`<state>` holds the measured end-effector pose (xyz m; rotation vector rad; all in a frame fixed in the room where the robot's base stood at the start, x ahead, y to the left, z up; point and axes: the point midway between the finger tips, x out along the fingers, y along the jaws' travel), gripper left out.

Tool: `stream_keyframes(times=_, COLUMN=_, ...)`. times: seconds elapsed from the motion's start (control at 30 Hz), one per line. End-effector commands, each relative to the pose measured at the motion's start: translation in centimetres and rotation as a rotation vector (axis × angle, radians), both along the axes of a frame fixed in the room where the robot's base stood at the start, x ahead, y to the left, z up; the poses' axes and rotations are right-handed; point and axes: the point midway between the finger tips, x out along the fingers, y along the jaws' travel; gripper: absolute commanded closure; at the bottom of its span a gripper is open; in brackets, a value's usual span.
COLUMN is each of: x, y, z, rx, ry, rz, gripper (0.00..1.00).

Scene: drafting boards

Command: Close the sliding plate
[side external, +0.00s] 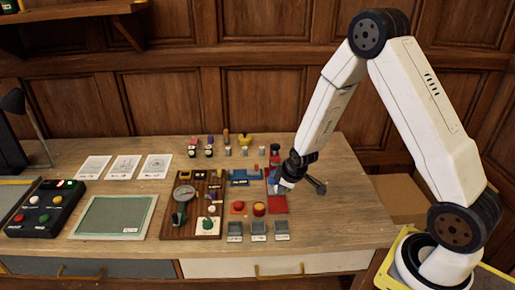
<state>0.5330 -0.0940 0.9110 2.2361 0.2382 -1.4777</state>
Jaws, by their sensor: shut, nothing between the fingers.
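My gripper (282,187) is low over the right end of the group of small parts on the wooden table. It is shut and empty. A red plate-like piece (278,205) lies just below and beside it, with its upper part partly hidden by my gripper. A blue piece (243,178) lies to the left of my gripper. I cannot tell which of these is the sliding plate, or how far it stands open. I cannot tell whether my fingertips touch the red piece.
A dark wooden board (193,226) with a gauge stands left of the blue piece. Several grey square trays (258,231) sit in front. A green-grey drafting board (115,217) and a black button box (46,209) are further left. The table's right side is clear.

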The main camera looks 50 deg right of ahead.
Motion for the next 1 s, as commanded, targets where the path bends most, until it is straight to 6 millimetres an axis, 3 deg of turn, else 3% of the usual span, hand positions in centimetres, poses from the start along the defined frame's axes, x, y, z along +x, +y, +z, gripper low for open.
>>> stream_keyframes(times=0.2, x=-2.9, y=1.2, z=1.0, rx=-0.059, ry=-0.117, rz=0.033, gripper=1.0)
stream_keyframes(times=0.4, x=-4.4, y=1.6, z=1.7, rx=-0.093, ry=-0.178, rz=0.049, gripper=1.0)
stream_keyframes(times=1.0, x=-4.0, y=1.5, z=0.9, rx=-0.1, ry=-0.187, rz=0.051, gripper=1.0)
